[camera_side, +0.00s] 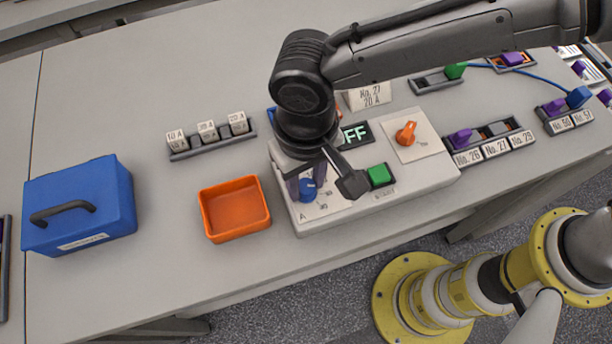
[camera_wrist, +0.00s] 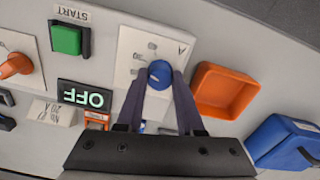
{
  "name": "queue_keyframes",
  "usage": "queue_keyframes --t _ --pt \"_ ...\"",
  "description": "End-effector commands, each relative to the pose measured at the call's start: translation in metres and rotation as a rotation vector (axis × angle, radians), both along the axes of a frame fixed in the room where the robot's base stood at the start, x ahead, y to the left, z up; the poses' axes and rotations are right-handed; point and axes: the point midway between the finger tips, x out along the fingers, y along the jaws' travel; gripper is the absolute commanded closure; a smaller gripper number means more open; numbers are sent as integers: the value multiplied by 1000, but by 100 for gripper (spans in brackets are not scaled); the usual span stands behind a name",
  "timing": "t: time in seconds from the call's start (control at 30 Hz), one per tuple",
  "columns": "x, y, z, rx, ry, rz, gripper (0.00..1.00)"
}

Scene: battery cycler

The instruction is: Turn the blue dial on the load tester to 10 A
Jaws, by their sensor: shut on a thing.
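The load tester (camera_side: 408,183) is a pale box at the table's front edge. Its blue dial (camera_side: 308,188) sits on a white plate marked A at the left end; the dial also shows in the wrist view (camera_wrist: 160,74). My gripper (camera_side: 307,184) reaches down over the dial and is shut on it, one finger on each side. A pale pointer line shows on the dial, but I cannot read which number it faces. The display (camera_wrist: 87,96) reads OFF. A green START button (camera_side: 379,174) and an orange dial (camera_side: 406,133) are on the same box.
An orange tray (camera_side: 211,228) stands left of the tester, with a blue case (camera_side: 110,205) farther left. A rack of labelled blocks (camera_side: 212,145) lies behind. A card reading No. 27, 20 A (camera_side: 368,97) stands behind the tester. Slotted holders (camera_side: 490,143) are at right.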

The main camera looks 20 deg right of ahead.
Motion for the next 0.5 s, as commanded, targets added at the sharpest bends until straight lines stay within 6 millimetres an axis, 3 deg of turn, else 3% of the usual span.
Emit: queue_keyframes --t 0.27,0.5 --pt "0 0 1 0 0 118 100" --pt "0 0 1 1 -1 322 100"
